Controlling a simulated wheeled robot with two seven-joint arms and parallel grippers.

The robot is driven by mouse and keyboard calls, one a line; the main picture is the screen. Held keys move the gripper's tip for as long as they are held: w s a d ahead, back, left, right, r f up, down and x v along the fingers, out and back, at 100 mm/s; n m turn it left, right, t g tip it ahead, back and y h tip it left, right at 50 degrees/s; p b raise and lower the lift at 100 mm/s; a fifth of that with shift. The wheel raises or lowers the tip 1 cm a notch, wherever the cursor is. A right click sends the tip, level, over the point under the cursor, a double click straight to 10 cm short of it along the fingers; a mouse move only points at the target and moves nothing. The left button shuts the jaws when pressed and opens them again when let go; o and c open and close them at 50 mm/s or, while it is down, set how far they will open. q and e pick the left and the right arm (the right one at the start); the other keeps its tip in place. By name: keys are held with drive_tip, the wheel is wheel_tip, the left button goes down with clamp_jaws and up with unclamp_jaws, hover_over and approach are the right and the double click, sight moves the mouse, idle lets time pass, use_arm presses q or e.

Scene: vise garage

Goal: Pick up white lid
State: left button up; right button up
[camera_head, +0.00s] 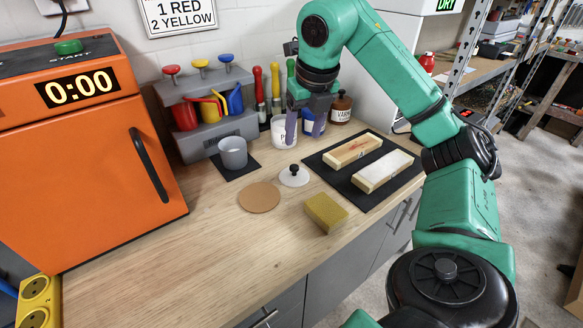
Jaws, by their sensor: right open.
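The white lid (288,181) lies on the wooden worktop, a small round disc with a black knob on top. My right gripper (306,125) points down above and behind the lid, near the jars at the back. Its two fingers are apart, and it does not touch the lid. The fingers partly cover a white labelled jar (282,139) and a blue-labelled jar (314,128). I cannot tell how close the fingers are to these jars. My left gripper is not in view.
A cork disc (259,198), yellow sponge (325,213) and grey cup (233,153) stand around the lid. A black mat (372,197) with two blocks lies right. An orange oven (75,165) stands left. The worktop's front left (170,275) is clear.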

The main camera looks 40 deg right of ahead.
sight(294, 166)
drive_tip(key=b+x, duration=0.1)
drive_tip(key=x, duration=1)
drive_tip(key=shift+w+f, duration=0.2)
drive_tip(key=shift+r, duration=0.1)
clamp_jaws()
